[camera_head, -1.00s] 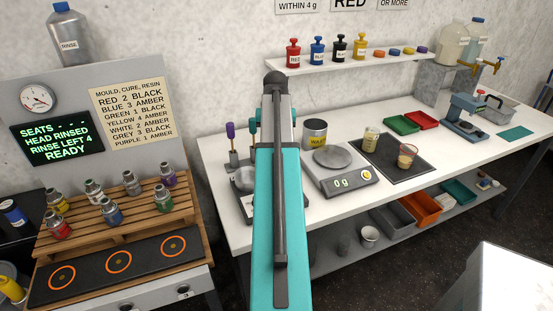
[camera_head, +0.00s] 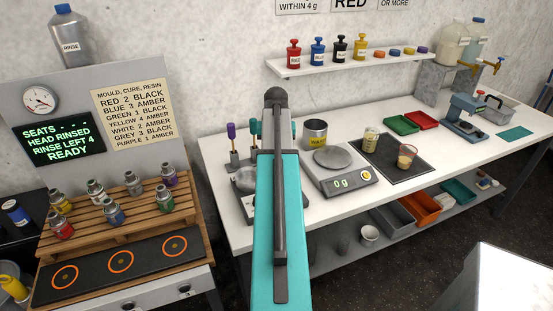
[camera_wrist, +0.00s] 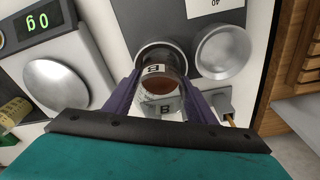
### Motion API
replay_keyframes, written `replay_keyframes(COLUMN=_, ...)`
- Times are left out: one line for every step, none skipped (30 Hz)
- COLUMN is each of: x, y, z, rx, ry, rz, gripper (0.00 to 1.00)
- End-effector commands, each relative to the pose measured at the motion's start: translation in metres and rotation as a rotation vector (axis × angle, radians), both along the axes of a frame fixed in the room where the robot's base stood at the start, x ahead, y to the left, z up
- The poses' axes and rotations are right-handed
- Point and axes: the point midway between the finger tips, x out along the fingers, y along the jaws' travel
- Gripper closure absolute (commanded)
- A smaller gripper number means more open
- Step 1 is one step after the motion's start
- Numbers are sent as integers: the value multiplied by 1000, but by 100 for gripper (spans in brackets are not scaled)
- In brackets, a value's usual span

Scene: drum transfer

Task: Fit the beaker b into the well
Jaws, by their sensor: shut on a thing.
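Beaker b (camera_wrist: 158,84), clear with reddish-brown contents and a "B" label, is between the purple fingers of my gripper (camera_wrist: 160,79) in the wrist view. My gripper is shut on it. A round well with a pale rim (camera_wrist: 150,50) in a dark grey block shows just beyond the beaker. The beaker overlaps the well in the picture; I cannot tell whether its base is inside or above it. In the head view my arm hides the gripper and the beaker.
A round silver dish (camera_wrist: 224,50) sits right beside the well. The scale (camera_head: 341,176) reads 0 g. A waste can (camera_head: 314,133) stands behind it. Two beakers (camera_head: 370,140) (camera_head: 407,157) stand on a dark mat to the right. A wooden rack (camera_head: 105,222) with several bottles is at left.

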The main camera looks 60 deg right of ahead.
Motion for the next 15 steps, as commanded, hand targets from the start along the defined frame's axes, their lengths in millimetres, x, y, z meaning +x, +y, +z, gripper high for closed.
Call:
replay_keyframes(x=-1, y=0, z=-4, rx=1, ry=1, rz=0, gripper=78)
replay_keyframes(x=-1, y=0, z=-6, rx=1, ry=1, rz=0, gripper=78)
replay_keyframes(x=-1, y=0, z=-9, rx=1, ry=1, rz=0, gripper=78)
replay_keyframes(x=-1, y=0, z=-11, rx=1, ry=1, rz=0, gripper=78)
replay_keyframes(x=-1, y=0, z=-12, rx=1, ry=1, rz=0, gripper=78)
replay_keyframes(x=-1, y=0, z=-14, rx=0, ry=0, rz=-1, gripper=78)
replay_keyframes(x=0, y=0, z=-15, rx=0, ry=0, rz=-1, gripper=78)
replay_keyframes(x=-1, y=0, z=-16, rx=0, ry=0, rz=-1, gripper=78)
replay_keyframes(x=0, y=0, z=-16, rx=-1, ry=-1, rz=-1, gripper=78)
replay_keyframes(x=-1, y=0, z=-16, rx=-1, ry=-1, rz=-1, gripper=78)
replay_keyframes(x=-1, y=0, z=-16, rx=-1, ry=-1, rz=-1, gripper=78)
replay_keyframes(x=-1, y=0, z=-16, rx=-1, ry=-1, rz=-1, gripper=78)
replay_keyframes(x=-1, y=0, z=-16, rx=-1, ry=-1, rz=-1, gripper=78)
replay_keyframes(x=-1, y=0, z=-16, rx=-1, ry=-1, rz=-1, gripper=78)
replay_keyframes(x=-1, y=0, z=-16, rx=-1, ry=-1, rz=-1, gripper=78)
